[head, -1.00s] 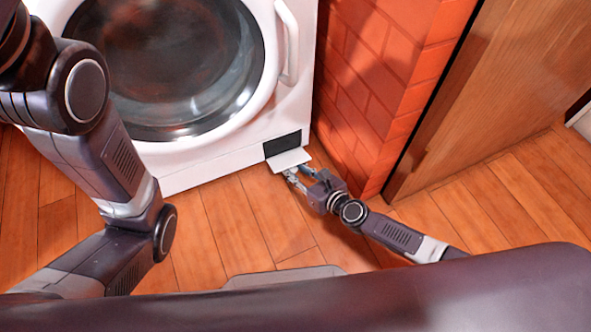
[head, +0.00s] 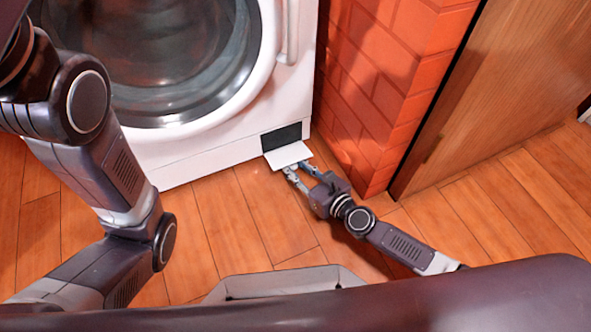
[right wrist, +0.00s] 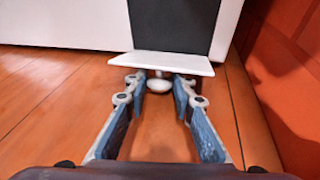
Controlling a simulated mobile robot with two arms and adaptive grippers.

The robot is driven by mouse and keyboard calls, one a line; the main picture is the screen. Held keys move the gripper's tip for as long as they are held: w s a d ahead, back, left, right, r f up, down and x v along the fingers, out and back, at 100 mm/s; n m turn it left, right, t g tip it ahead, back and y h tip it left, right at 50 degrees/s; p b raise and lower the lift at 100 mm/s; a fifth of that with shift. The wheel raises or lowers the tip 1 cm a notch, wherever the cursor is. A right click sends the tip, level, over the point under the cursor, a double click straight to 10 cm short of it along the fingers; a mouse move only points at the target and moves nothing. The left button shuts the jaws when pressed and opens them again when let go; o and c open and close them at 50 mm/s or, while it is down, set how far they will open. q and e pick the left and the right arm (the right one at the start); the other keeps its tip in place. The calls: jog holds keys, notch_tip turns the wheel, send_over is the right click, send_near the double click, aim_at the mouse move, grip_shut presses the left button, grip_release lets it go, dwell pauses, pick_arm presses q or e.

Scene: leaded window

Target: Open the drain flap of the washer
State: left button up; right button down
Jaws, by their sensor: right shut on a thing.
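The white washer (head: 215,162) stands at the back, with its round door above. Low on its right side the drain flap (head: 287,155) is swung down and out, and the dark recess (head: 283,136) behind it shows. In the right wrist view the flap (right wrist: 160,63) is a flat white plate, seen nearly edge-on, below the dark recess (right wrist: 170,24). A small white knob (right wrist: 159,85) sits under its front edge. My right gripper (head: 297,168) is at the flap's front edge, shut on the knob, one finger on each side. My left gripper is out of view.
A red brick pillar (head: 375,95) stands close to the right of the washer and my right gripper. A wooden panel (head: 500,100) is farther right. The wooden floor (head: 235,215) in front of the washer is clear.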

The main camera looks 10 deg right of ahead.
jog(key=c, duration=1.6)
grip_release()
jog(key=v, duration=1.2)
